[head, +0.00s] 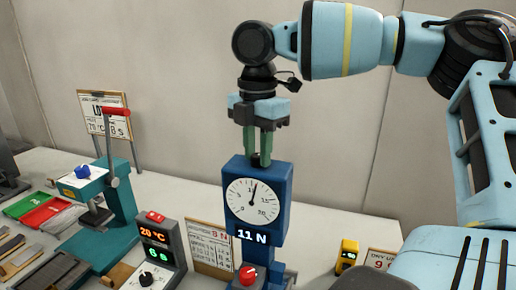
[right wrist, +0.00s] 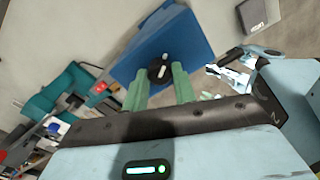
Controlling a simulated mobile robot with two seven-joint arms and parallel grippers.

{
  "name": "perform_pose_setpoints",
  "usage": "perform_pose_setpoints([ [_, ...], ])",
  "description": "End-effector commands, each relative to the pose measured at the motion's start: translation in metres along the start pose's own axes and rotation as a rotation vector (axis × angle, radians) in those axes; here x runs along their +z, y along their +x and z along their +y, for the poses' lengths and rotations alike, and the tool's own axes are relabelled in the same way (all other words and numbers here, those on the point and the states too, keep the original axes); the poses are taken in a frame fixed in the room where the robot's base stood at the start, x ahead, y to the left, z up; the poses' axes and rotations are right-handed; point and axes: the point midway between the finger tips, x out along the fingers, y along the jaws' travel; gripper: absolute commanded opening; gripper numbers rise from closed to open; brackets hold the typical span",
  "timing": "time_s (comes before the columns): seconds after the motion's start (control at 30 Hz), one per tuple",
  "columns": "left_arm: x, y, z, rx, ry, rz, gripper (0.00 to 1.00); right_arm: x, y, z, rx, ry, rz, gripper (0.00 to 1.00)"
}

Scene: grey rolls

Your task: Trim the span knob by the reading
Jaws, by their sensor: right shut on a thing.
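The blue gauge (head: 237,172) stands upright on the bench, with a round white dial (head: 253,202) whose needle points nearly straight up. Its display (head: 253,236) reads 11 N. The span knob (head: 256,159) is small and black, on top of the gauge. It also shows in the right wrist view (right wrist: 158,69), with a white mark. My right gripper (head: 259,155) comes down from above, its green fingers shut on the knob. The fingers (right wrist: 159,88) stand either side of it in the right wrist view. My left gripper does not show.
A red knob (head: 248,275) is low on the gauge's front. A card (head: 209,246) stands left of it, its small print unclear. A grey control box (head: 158,247) shows 20 °C. A teal press (head: 118,200) stands farther left. A small yellow device (head: 347,254) stands at right.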

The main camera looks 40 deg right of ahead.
Motion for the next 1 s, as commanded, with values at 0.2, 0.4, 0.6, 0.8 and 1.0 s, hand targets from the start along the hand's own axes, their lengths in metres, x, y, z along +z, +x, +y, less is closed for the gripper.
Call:
perform_pose_setpoints([
  [0.2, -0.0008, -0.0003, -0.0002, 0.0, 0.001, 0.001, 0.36, 0.0002, -0.0011, 0.0003, 0.002, 0.202, -0.001, 0.04],
  [0.4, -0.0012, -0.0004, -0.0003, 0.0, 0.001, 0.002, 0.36, 0.0004, -0.001, 0.0004, 0.002, 0.362, -0.001, 0.04],
  [0.6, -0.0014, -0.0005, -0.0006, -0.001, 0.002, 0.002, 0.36, 0.0005, -0.001, 0.0006, 0.003, 0.479, -0.001, 0.04],
  [0.8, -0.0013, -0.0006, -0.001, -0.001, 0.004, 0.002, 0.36, 0.0006, -0.001, 0.0007, 0.003, 0.548, -0.001, 0.04],
  [1.0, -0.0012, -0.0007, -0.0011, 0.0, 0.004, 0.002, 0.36, 0.0006, -0.0009, 0.0007, 0.003, 0.575, -0.001, 0.04],
])
